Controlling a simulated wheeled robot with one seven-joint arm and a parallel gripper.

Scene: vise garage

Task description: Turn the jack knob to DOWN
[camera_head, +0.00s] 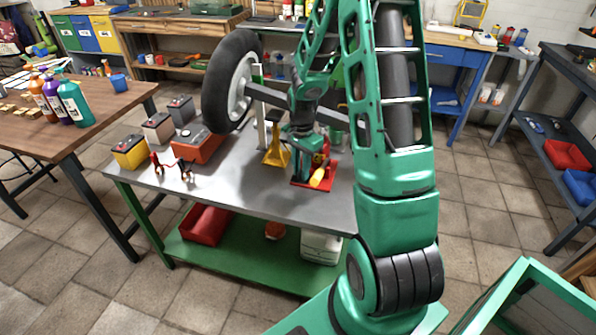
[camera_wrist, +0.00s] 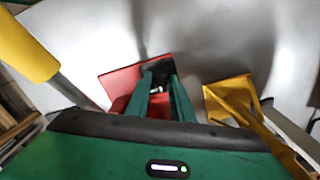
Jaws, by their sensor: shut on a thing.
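The jack shows in the head view as a red base (camera_head: 302,184) with a yellow handle (camera_head: 319,177), on the grey workbench. My gripper (camera_head: 303,158) reaches down over the jack from above. In the wrist view its two green fingers (camera_wrist: 164,92) point at the jack's red base (camera_wrist: 120,87), with a small dark and pale part between the tips. The fingers are shut on the jack knob, which they mostly hide. Its marking cannot be read. The yellow handle (camera_wrist: 24,50) passes to the left of the fingers, clear of them.
A yellow stand (camera_head: 276,152) is close beside the jack and shows at right in the wrist view (camera_wrist: 235,95). A large wheel (camera_head: 233,82) on an axle hangs over the workbench (camera_head: 248,190). Batteries (camera_head: 130,152) and red clamps stand left. The bench front is clear.

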